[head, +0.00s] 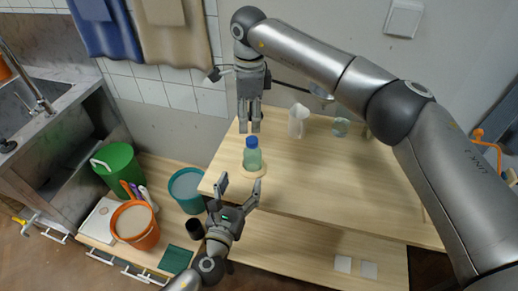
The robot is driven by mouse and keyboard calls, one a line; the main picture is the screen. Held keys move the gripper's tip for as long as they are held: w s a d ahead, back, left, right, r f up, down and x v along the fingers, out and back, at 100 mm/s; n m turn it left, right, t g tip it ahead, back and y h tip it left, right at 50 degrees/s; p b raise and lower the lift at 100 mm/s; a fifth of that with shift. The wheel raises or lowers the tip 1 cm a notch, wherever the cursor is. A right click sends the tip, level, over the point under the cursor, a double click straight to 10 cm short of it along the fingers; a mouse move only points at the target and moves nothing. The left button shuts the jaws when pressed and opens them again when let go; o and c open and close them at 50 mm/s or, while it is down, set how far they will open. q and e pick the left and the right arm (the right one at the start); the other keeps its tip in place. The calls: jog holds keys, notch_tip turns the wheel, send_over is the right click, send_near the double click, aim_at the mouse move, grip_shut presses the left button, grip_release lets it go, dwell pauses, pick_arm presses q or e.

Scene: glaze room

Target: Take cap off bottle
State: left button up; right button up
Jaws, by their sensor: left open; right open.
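A green see-through bottle (252,160) with a blue cap (252,142) stands upright on a round light wooden disc (264,172) near the left end of the wooden table. The cap is on the bottle. My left gripper (240,184) is open, just in front of and below the bottle, with its fingers pointing up toward it. It is apart from the bottle. My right gripper (250,128) points down above and behind the cap, its fingers close together in this view. Nothing shows between the fingers of either gripper.
A white pitcher (297,121) and a small glass jar (341,127) stand at the table's back. The table (340,180) is clear to the right. Green (119,168), teal (186,188) and orange (135,226) buckets stand at the left. Aprons (170,30) hang on the wall.

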aim_at(250, 163)
pick_arm(q)
jog(key=shift+w+d+r, duration=0.1)
jog(key=shift+w+d, duration=0.1)
pick_arm(e)
jog(key=shift+w+d+r, duration=0.25)
jog(key=shift+d+r, duration=0.05)
jog(key=shift+d, duration=0.15)
pick_arm(q)
jog(key=shift+w, duration=0.2)
pick_arm(e)
jog(key=shift+r, duration=0.1)
pick_arm(q)
jog(key=x, duration=1)
jog(key=shift+s+r, duration=0.1)
jog(key=shift+r, duration=0.05)
pick_arm(e)
jog(key=shift+s+a, duration=0.15)
jog(key=shift+s, duration=0.05)
pick_arm(q)
jog(key=shift+d, duration=0.1)
jog(key=shift+c, duration=0.4)
